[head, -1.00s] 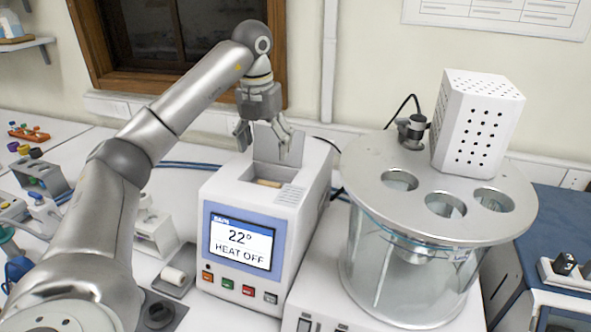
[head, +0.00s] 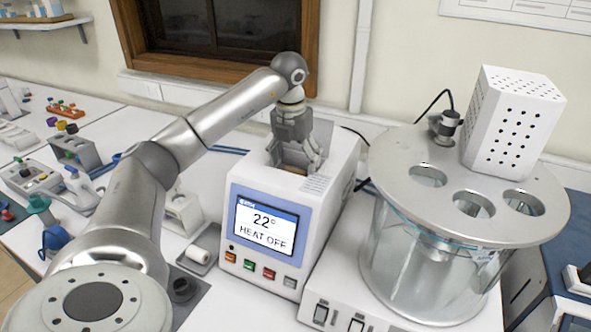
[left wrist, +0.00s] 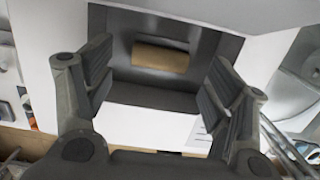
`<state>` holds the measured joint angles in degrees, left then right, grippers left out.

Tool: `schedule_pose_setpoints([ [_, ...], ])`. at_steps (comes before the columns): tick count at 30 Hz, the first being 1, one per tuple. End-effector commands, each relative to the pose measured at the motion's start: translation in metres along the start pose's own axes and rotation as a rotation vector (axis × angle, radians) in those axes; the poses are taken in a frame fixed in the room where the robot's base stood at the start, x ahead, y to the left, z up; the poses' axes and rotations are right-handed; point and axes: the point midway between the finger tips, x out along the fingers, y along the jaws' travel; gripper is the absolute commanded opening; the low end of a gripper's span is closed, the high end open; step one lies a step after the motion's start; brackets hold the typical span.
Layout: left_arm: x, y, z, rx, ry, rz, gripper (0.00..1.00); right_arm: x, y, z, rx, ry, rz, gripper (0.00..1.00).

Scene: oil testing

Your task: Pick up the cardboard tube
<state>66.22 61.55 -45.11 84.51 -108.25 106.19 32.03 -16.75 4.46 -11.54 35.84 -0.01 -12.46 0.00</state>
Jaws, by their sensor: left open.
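The cardboard tube (left wrist: 160,58) is brown and lies on its side in the dark recess in the top of the heater device (head: 268,232), whose screen reads 22° and HEAT OFF. My left gripper (head: 293,165) reaches down at this recess in the head view and mostly hides the tube there. In the left wrist view my left gripper (left wrist: 160,88) has its fingers spread wide on either side of the tube, with gaps on both sides; it is open and empty. My right gripper is not in view.
A glass bath with a metal lid (head: 395,195) and a white perforated box (head: 515,125) stands close on the right. A small holder with a white roll (head: 199,256) sits left of the device. Several small lab items crowd the bench at left.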

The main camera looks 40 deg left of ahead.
Motion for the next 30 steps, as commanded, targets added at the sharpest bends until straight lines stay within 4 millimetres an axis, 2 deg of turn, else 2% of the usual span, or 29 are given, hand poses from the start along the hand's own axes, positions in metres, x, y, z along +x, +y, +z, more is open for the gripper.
schedule_pose_setpoints([
  [1, 0.004, 0.001, -0.001, 0.000, 0.004, 0.002, 0.77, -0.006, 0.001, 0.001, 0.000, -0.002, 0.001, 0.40],
  [6, 0.021, 0.000, -0.001, 0.000, 0.001, 0.000, 0.77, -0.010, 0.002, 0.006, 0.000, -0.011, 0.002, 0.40],
  [14, 0.024, 0.000, 0.000, -0.001, 0.000, 0.000, 0.77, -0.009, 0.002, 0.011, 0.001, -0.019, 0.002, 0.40],
  [22, 0.024, 0.000, 0.000, -0.001, 0.000, 0.000, 0.42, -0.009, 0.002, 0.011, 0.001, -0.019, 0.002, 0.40],
  [30, 0.024, 0.000, 0.000, -0.001, -0.001, 0.000, 0.42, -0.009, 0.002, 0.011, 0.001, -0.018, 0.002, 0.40],
])
